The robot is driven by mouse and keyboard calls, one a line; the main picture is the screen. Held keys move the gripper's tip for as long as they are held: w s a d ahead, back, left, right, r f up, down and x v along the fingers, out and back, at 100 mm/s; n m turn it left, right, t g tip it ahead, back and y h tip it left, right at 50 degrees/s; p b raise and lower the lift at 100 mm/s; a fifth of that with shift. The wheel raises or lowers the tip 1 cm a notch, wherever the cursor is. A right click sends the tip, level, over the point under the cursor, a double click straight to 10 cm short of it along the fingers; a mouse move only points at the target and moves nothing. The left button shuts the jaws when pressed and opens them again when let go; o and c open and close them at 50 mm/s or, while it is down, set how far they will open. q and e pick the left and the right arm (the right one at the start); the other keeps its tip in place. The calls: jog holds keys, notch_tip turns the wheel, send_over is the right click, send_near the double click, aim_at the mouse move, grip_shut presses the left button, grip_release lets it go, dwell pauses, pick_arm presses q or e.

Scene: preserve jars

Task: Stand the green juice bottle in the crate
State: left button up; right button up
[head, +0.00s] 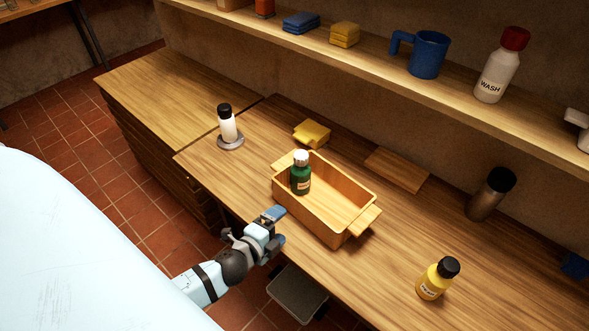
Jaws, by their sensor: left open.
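The green juice bottle (301,178) with a white cap stands upright inside the wooden crate (346,227), at its left end. The rest of the crate's floor is bare. My left gripper (279,226) is open and empty, at the counter's front edge just in front of the crate's left part. It is apart from the bottle. My right gripper is not in view.
A yellow bottle (438,279) stands right of the crate, and a dark flask (491,194) behind it. A white bottle (228,128) on a grey disc and a yellow cloth (312,134) are at left and back. A shelf (370,55) overhangs the back.

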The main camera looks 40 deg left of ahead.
pick_arm(q)
jog(key=s+d+f+n+g+h, duration=0.1)
jog(key=s+d+f+n+g, duration=0.1)
jog(key=s+d+n, duration=0.2)
jog(key=s+d+f+n+g+h, duration=0.2)
jog(key=s+d+f+n, duration=0.1)
jog(key=d+n, duration=0.4)
jog(key=shift+s+d+f+n, duration=0.25)
jog(key=shift+s+f+n, duration=0.15)
jog(key=shift+n, duration=0.7)
jog(key=shift+r, duration=0.15)
jog(key=r+p, duration=0.3)
jog(key=p, duration=0.1)
jog(key=r+p, duration=0.2)
jog(key=shift+a+r, duration=0.25)
jog(key=shift+r, duration=0.05)
